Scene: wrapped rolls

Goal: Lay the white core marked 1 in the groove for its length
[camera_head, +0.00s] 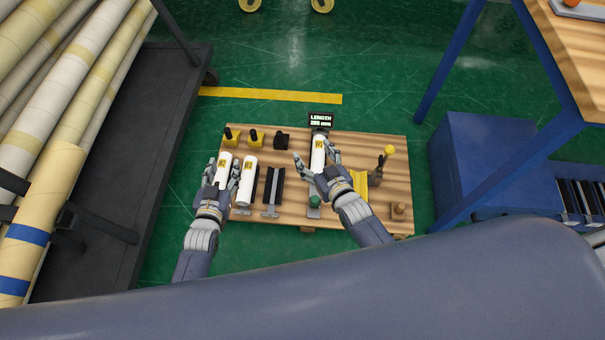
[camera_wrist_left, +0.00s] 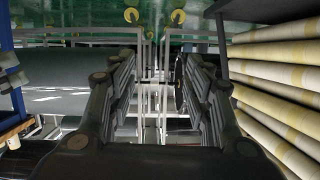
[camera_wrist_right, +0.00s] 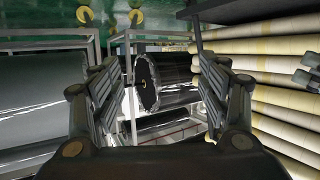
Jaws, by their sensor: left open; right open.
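In the head view a white core (camera_head: 318,160) with a yellow label lies lengthwise just below the length display (camera_head: 320,120); what holds it is mostly hidden. My right gripper (camera_head: 315,157) is open, its fingers to either side of this core. Two more labelled white cores lie at the left: an outer one (camera_head: 224,172) and an inner one (camera_head: 248,184). My left gripper (camera_head: 222,176) is open, its fingers to either side of the outer core. The label numbers are too small to read surely. The wrist views show open fingers and no core.
The wooden board (camera_head: 370,145) also bears an empty black cradle (camera_head: 273,186), yellow and black blocks (camera_head: 254,139), a yellow piece (camera_head: 359,184) and a lever with a yellow ball (camera_head: 389,150). A roll rack stands left, a blue bench (camera_head: 480,150) right.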

